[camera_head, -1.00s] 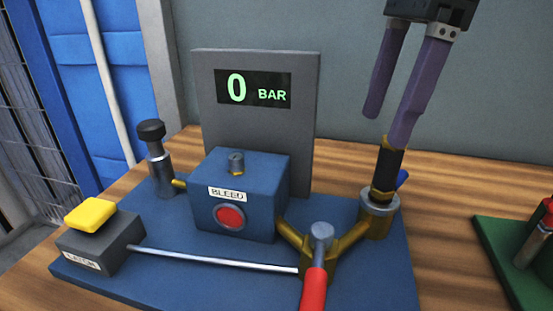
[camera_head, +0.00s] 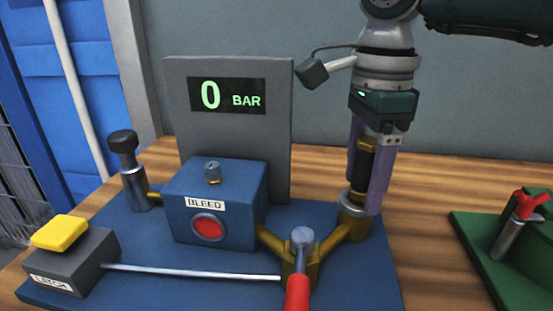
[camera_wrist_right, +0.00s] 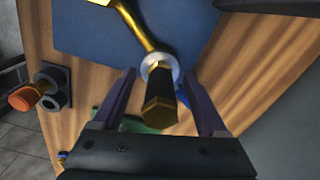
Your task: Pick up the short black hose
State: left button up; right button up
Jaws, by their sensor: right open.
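The short black hose (camera_head: 362,172) stands upright in the silver collar (camera_head: 355,200) at the right end of the brass pipe, with a brass fitting at its top. It also shows in the right wrist view (camera_wrist_right: 160,92), where its brass end faces the camera. My right gripper (camera_head: 363,195) is open, pointing down, with its purple fingers on either side of the hose. In the right wrist view, the fingers (camera_wrist_right: 158,75) stand apart with a gap on each side of the hose. My left gripper is in neither view.
A blue base plate (camera_head: 190,290) carries a bleed box (camera_head: 215,205), a yellow latch button (camera_head: 60,232), a red-handled valve (camera_head: 298,290) and a 0 BAR display panel (camera_head: 228,130). A green tray (camera_head: 475,250) stands at right. Wooden table (camera_head: 420,190) is bare between them.

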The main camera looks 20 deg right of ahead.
grip_shut()
dwell(0.6)
